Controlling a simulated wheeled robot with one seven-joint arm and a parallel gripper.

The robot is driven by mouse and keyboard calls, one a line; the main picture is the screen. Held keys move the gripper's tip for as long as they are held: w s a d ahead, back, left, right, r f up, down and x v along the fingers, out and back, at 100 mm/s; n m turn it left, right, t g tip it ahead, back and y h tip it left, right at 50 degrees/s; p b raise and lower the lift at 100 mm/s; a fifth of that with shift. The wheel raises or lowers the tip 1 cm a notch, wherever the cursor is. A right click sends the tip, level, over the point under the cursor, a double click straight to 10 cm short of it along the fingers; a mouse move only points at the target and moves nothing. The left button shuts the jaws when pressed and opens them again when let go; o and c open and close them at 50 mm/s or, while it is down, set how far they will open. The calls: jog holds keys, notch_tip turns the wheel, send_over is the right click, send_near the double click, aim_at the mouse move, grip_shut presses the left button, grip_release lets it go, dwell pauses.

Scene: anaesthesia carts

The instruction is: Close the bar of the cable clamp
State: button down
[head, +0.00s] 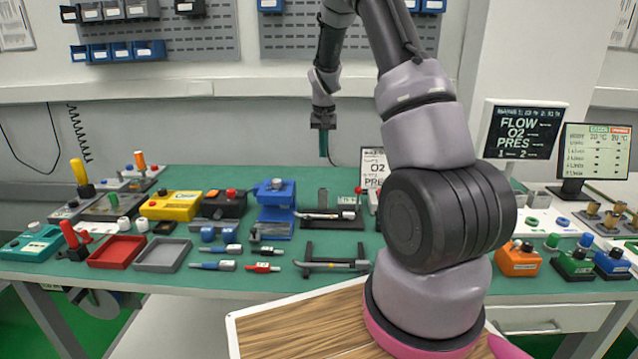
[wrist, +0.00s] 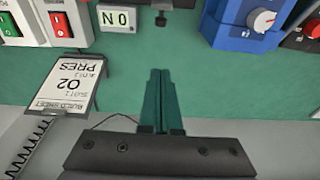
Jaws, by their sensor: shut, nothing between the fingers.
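My gripper (head: 323,158) hangs pointing down over the back of the green bench, its dark green fingers shut and empty. In the wrist view the closed fingers (wrist: 160,75) lie side by side above bare green mat. A second black frame (head: 332,265) with a low crossbar is nearer the front edge. I cannot tell for certain which is the cable clamp. A dark part (wrist: 160,18) shows just beyond the fingertips, apart from them.
A blue press-like device (head: 276,207) stands left of the dark fixture; a blue box with a dial (wrist: 250,22) shows in the wrist view. A printed build sheet (wrist: 70,82) stands at the back. My arm hides the bench right of centre. Grey and red trays sit at left.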

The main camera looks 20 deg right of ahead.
aim_at(323, 198)
jog(key=f, duration=0.3)
jog(key=w+f, duration=0.1)
jog(key=f, duration=0.3)
jog(key=w+d+f, duration=0.1)
jog(key=f, duration=0.3)
jog(key=shift+f, duration=0.1)
jog(key=shift+s+a+f, duration=0.2)
jog(key=shift+f, duration=0.1)
jog(key=shift+s+a+r, duration=0.2)
jog(key=shift+s+a, duration=0.1)
jog(key=shift+s, duration=0.5)
jog(key=shift+s+a+r, duration=0.15)
jog(key=shift+s+a, duration=0.15)
jog(key=shift+s, duration=0.45)
